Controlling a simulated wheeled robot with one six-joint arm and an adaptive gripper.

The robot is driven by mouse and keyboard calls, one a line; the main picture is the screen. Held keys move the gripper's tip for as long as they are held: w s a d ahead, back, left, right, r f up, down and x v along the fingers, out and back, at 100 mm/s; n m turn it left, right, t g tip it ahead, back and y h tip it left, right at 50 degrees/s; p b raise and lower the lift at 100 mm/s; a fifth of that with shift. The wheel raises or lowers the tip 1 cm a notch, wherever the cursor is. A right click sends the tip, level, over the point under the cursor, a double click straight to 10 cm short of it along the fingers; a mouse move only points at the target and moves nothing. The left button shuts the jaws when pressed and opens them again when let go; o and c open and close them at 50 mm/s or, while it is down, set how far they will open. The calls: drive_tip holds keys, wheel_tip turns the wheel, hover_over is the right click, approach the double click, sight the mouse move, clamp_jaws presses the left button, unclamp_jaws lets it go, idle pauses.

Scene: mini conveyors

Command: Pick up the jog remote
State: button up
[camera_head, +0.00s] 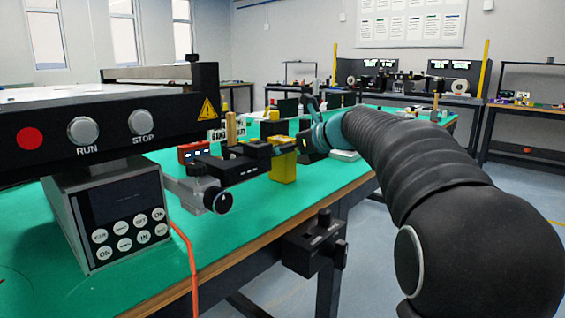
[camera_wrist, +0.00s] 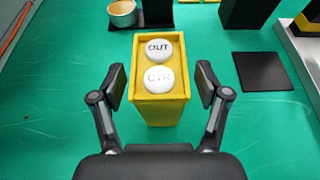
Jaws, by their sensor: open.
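The jog remote appears to be the yellow box with two round white buttons marked OUT and CTR (camera_wrist: 160,112). It stands upright on the green table in the wrist view, and it also shows as a yellow block in the head view (camera_head: 283,168). My gripper (camera_wrist: 160,86) is open, with one finger on each side of the yellow box. A small gap shows at the right finger; the left finger is very close to the box, and I cannot tell if it touches. In the head view my gripper (camera_head: 306,141) is partly hidden at the box's upper right.
A conveyor control unit with RUN and STOP buttons (camera_head: 112,128) stands at the left. A black flat pad (camera_wrist: 262,71) lies right of the box, and a round tin (camera_wrist: 122,13) is behind it. Green table (camera_wrist: 50,120) is clear at the left.

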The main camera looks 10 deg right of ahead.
drive_tip(key=shift+w+a+f, duration=0.1)
drive_tip(key=shift+w+a, duration=0.1)
drive_tip(key=shift+w, duration=0.05)
clamp_jaws()
